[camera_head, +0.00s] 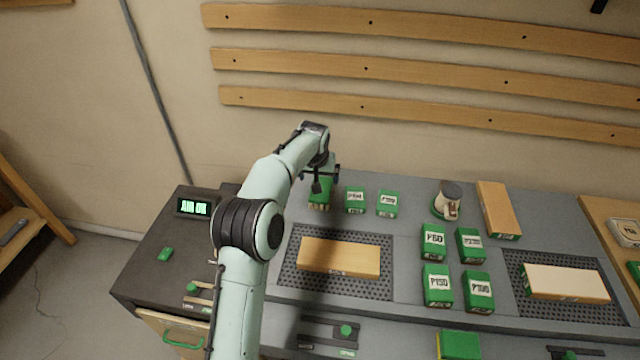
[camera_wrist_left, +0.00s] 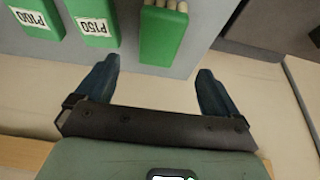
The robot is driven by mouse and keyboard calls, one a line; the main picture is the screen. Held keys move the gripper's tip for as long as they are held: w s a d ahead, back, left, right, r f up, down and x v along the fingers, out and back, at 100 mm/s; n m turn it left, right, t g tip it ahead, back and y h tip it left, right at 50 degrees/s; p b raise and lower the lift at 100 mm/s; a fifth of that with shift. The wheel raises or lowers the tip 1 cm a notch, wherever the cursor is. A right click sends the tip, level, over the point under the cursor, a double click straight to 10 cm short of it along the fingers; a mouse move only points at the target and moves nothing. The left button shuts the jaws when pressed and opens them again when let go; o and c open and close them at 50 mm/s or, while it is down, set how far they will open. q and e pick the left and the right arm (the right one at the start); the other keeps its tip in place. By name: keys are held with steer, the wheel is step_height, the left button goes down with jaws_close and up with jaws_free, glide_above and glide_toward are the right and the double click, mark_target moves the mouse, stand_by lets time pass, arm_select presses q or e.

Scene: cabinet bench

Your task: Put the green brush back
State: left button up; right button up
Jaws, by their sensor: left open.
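My left gripper (camera_head: 320,177) is at the back left of the bench, just above a green block-shaped thing (camera_head: 319,197). In the left wrist view my left gripper (camera_wrist_left: 158,85) is open and empty. Its fingers are spread, with the green thing (camera_wrist_left: 163,38) ahead of and between them. Cream rounded pieces show along one end of the green thing; I cannot tell for sure whether it is the green brush or a holder. The arm hides part of the bench's left side. My right gripper is not in view.
Green labelled boxes (camera_head: 355,200) stand right of the gripper, with several more (camera_head: 437,285) mid-bench. Wooden blocks lie on the left perforated mat (camera_head: 300,288) and right mat (camera_head: 515,267). A pale dark-topped tool (camera_head: 447,200) stands at the back. Wooden rails (camera_head: 365,69) line the wall.

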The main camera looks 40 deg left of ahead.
arm_select(q)
steer(key=shift+v, duration=1.8)
